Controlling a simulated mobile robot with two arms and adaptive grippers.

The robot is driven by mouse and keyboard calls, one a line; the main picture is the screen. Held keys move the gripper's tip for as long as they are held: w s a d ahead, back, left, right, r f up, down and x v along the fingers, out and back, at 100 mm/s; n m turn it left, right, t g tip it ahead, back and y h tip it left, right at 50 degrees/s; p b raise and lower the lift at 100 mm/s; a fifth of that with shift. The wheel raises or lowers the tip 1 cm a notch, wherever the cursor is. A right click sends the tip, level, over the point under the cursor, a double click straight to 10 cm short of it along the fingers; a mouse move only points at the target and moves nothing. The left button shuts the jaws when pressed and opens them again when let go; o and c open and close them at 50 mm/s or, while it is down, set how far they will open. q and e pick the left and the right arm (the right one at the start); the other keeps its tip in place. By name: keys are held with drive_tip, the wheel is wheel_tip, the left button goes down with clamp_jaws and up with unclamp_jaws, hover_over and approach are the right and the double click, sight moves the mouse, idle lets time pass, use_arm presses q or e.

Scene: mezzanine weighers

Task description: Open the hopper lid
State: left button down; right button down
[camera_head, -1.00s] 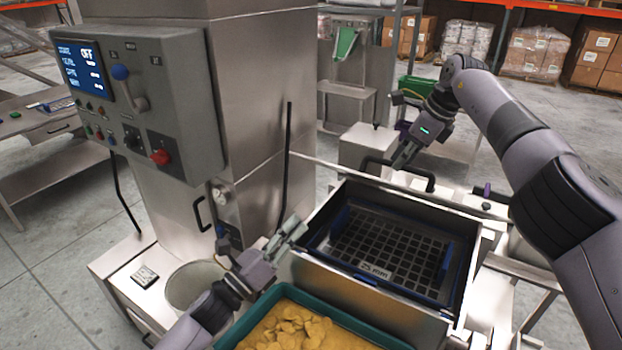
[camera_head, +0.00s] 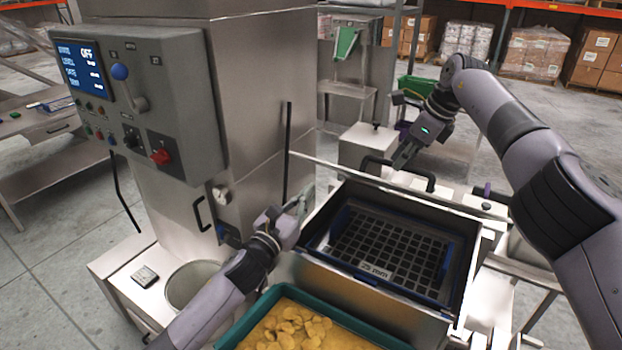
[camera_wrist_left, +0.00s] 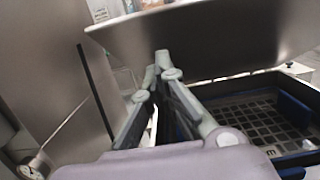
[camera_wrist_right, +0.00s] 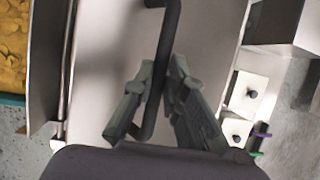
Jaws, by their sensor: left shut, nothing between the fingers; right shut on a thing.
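The hopper lid (camera_head: 400,189) is raised and seen nearly edge-on along the far side of the hopper (camera_head: 350,288). Its metal inner face (camera_wrist_left: 220,40) shows in the left wrist view. The hopper is uncovered, with a dark grate (camera_head: 385,245) inside. My right gripper (camera_head: 398,165) is shut on the lid's black bar handle (camera_head: 425,179); in the right wrist view the handle (camera_wrist_right: 170,40) passes between the fingers (camera_wrist_right: 160,85). My left gripper (camera_head: 306,198) is shut and empty at the hopper's left side, near the lid's left end. Its fingertips (camera_wrist_left: 163,65) appear before the lid; contact cannot be told.
A teal tray of yellow chips (camera_head: 290,322) stands before the hopper. A steel column with a control box (camera_head: 160,95) rises at the left, with a thin black rod (camera_head: 288,150) near my left gripper. A round opening (camera_head: 190,285) is at lower left.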

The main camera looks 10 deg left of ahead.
use_arm(q)
drive_tip(key=shift+w+d+r, duration=0.25)
drive_tip(key=shift+w+r, duration=0.35)
drive_tip(key=shift+r, duration=0.2)
drive_tip(key=shift+w+d+r, duration=0.25)
drive_tip(key=shift+w+r, duration=0.35)
drive_tip(key=shift+r, duration=0.2)
use_arm(e)
drive_tip(key=shift+w+d+f, duration=0.1)
drive_tip(key=shift+d+f, duration=0.15)
drive_tip(key=shift+d, duration=0.05)
